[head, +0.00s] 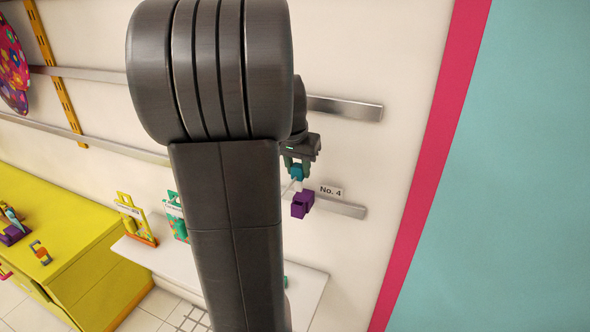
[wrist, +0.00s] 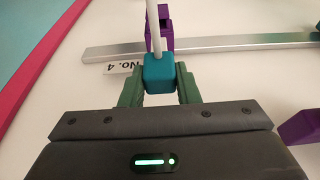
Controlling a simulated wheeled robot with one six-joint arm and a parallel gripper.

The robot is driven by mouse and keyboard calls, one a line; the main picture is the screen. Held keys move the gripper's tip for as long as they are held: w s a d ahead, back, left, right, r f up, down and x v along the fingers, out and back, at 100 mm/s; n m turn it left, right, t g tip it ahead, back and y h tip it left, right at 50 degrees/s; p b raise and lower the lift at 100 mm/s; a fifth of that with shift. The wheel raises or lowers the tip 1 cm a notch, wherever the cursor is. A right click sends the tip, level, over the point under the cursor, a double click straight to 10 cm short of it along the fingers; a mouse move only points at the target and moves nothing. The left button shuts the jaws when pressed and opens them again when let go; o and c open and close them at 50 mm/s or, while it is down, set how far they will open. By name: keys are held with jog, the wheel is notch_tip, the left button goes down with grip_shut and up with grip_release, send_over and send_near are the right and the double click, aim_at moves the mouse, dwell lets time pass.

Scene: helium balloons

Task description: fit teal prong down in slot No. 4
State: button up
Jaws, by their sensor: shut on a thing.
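My gripper (head: 297,166) is shut on a teal block (wrist: 160,72), the body of the teal prong, between its green fingers. A white rod (wrist: 154,22) runs from the block and passes in front of the purple slot holder in the wrist view. The purple slot holder (head: 302,204) sits on a metal wall rail beside the "No. 4" label (head: 331,190). It also shows in the wrist view (wrist: 165,41). In the head view the teal block (head: 297,172) is just above the holder. I cannot tell whether the prong touches or enters the slot.
The metal rail (head: 345,209) runs along the wall behind the holder. Another purple piece (wrist: 303,127) shows at the right edge of the wrist view. A white shelf (head: 305,290) lies below, with a yellow cabinet (head: 75,235) at left. My arm hides the middle.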

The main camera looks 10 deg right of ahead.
jog(key=shift+s, duration=0.1)
jog(key=shift+f, duration=0.1)
jog(key=shift+f+b, duration=1.05)
jog(key=shift+f, duration=0.3)
jog(key=shift+f+b, duration=1.8)
jog(key=shift+f, duration=0.75)
jog(key=o, duration=0.6)
jog(key=shift+c, duration=0.2)
jog(key=o, duration=0.5)
jog(key=shift+p+v, duration=2.75)
jog(key=shift+v, duration=1.3)
